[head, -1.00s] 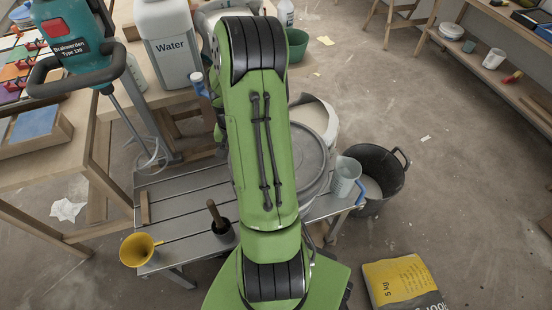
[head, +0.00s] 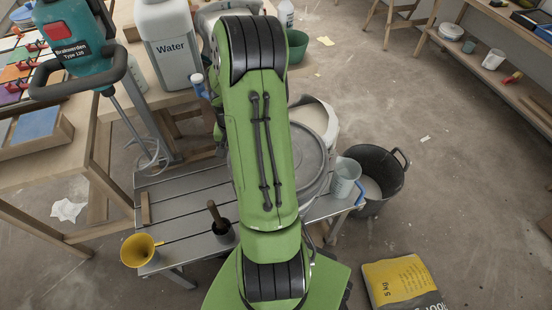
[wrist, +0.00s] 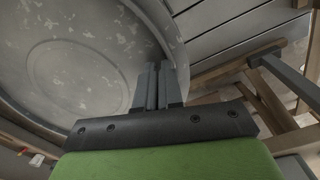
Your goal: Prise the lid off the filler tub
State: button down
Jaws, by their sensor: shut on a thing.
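The grey round lid (wrist: 75,60) fills the upper left of the wrist view, its face scuffed with pale specks and marked by a circular ridge. My gripper (wrist: 158,75) is shut on its rim at the lid's edge. In the head view the grey lid (head: 314,165) shows only partly, to the right of my arm. A pale tub (head: 322,115) shows just behind it. My arm hides much of both, and my gripper is out of sight there. I cannot tell whether the lid touches the tub.
A mixer (head: 80,40) and water container (head: 170,50) are upper left.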

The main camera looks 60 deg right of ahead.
jog(key=shift+r+p, duration=2)
jog(key=shift+r, duration=0.75)
jog(key=shift+f, duration=0.1)
